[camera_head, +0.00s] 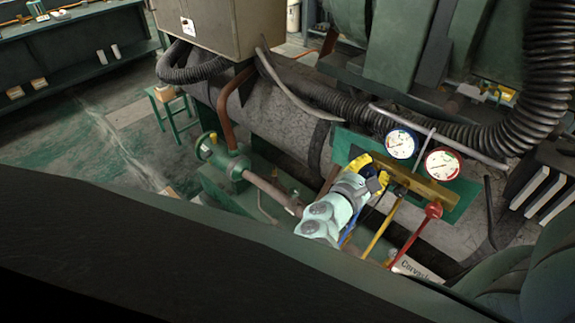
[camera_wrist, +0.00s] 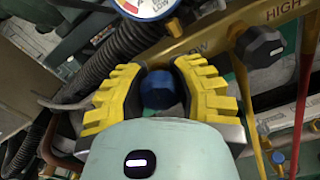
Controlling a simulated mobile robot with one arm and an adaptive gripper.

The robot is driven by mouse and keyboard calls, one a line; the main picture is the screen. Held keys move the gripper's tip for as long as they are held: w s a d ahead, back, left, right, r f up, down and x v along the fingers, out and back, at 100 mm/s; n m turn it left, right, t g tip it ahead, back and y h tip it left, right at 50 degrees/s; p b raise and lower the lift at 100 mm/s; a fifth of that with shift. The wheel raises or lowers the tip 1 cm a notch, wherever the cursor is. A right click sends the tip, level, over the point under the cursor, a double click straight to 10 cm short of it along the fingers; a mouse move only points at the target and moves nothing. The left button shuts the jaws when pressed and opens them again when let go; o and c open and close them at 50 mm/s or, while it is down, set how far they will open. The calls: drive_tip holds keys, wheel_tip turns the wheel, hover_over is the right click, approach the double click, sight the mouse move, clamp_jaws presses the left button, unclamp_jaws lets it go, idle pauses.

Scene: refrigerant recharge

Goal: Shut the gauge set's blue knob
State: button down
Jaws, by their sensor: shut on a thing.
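The gauge set has a brass manifold (camera_head: 428,188) with a blue-rimmed gauge (camera_head: 401,143) and a red-rimmed gauge (camera_head: 442,163) above it. The wrist view shows the blue knob (camera_wrist: 158,90) between the two yellow fingers of my gripper (camera_wrist: 157,76), by the lettering "LOW" on the brass. The fingers are closed on the knob from both sides. In the head view my gripper (camera_head: 368,174) is at the left end of the manifold, and its fingers hide the blue knob. How far the knob is turned cannot be told.
A black knob (camera_wrist: 259,46) sits further along the manifold. A yellow hose (camera_head: 382,229) and a red hose (camera_head: 412,240) hang below it. A black corrugated hose (camera_head: 470,133) runs behind the gauges. A green valve with pipes (camera_head: 236,167) stands to the left.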

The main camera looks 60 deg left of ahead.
drive_tip(key=m+b, duration=0.4)
drive_tip(key=shift+f+m+b, duration=0.2)
drive_tip(key=shift+m+b, duration=0.1)
drive_tip(key=shift+b, duration=0.1)
drive_tip(key=m+b, duration=0.4)
drive_tip(key=b, duration=0.1)
drive_tip(key=shift+m, duration=0.3)
drive_tip(key=m+b, duration=0.4)
drive_tip(key=b, duration=0.2)
drive_tip(key=shift+r+m+b, duration=0.1)
drive_tip(key=shift+m+b, duration=0.25)
drive_tip(key=shift+m, duration=0.05)
drive_tip(key=shift+r+m+b, duration=0.15)
drive_tip(key=shift+m+b, duration=0.75)
drive_tip(key=shift+b, duration=0.05)
drive_tip(key=shift+r, duration=0.1)
drive_tip(key=c, duration=0.6)
unclamp_jaws()
drive_tip(key=shift+c, duration=0.2)
drive_tip(key=v, duration=1.2)
